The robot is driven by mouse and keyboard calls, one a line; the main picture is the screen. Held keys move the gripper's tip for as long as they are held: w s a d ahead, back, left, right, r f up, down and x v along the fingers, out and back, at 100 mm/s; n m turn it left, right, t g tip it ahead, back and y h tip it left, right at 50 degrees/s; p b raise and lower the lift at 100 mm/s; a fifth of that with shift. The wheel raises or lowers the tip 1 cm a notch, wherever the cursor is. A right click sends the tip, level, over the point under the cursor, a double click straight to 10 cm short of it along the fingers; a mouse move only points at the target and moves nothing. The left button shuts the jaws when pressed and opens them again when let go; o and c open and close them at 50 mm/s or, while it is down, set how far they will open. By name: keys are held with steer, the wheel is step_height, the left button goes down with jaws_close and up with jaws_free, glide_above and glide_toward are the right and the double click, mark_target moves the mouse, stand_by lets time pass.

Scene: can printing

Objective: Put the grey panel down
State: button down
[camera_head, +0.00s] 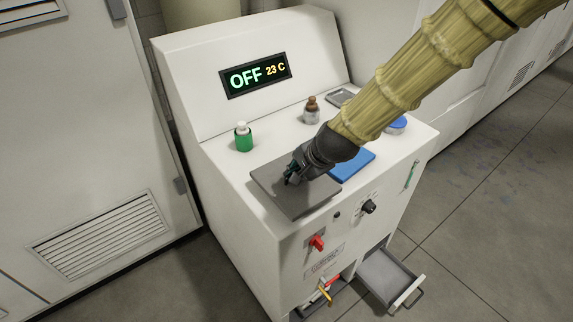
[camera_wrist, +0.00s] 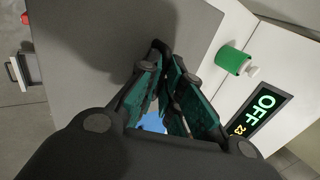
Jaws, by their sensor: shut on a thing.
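The grey panel (camera_head: 288,196) is a flat dark grey plate at the front left of the white machine's top. In the wrist view it fills much of the upper left (camera_wrist: 105,45). My gripper (camera_head: 292,172) is over the panel in the head view, its fingertips close together at the panel. They also show near the panel in the wrist view (camera_wrist: 163,52). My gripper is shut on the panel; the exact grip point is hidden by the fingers. I cannot tell whether the panel touches the machine's top.
A green bottle (camera_head: 243,138), a brown-topped bottle (camera_head: 311,112), a blue panel (camera_head: 352,164) and a small grey tray (camera_head: 341,97) are on the machine (camera_head: 230,180). Its display reads OFF, 23 C. A drawer (camera_head: 388,278) stands open below, beside a compartment with tools.

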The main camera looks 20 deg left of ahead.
mark_target(281, 167)
steer(key=w+a, duration=0.1)
steer(key=a, duration=0.1)
steer(key=w+a+p, duration=0.1)
steer(key=w+a, duration=0.1)
steer(key=shift+w, duration=0.15)
steer(key=shift+w+a+f, duration=0.1)
steer(key=shift+w, duration=0.1)
steer(key=shift+s+f+p, duration=0.2)
steer(key=shift+f+p, duration=0.45)
steer(key=shift+p, duration=0.05)
steer(key=shift+w+f+p, duration=0.1)
steer(key=shift+f+p, duration=0.2)
steer(key=shift+f, duration=0.75)
steer(key=shift+f, duration=0.15)
steer(key=c, duration=1.6)
jaws_free()
steer(key=shift+r, duration=0.2)
steer(key=shift+b+v, duration=1.75)
steer(key=shift+v, duration=4.25)
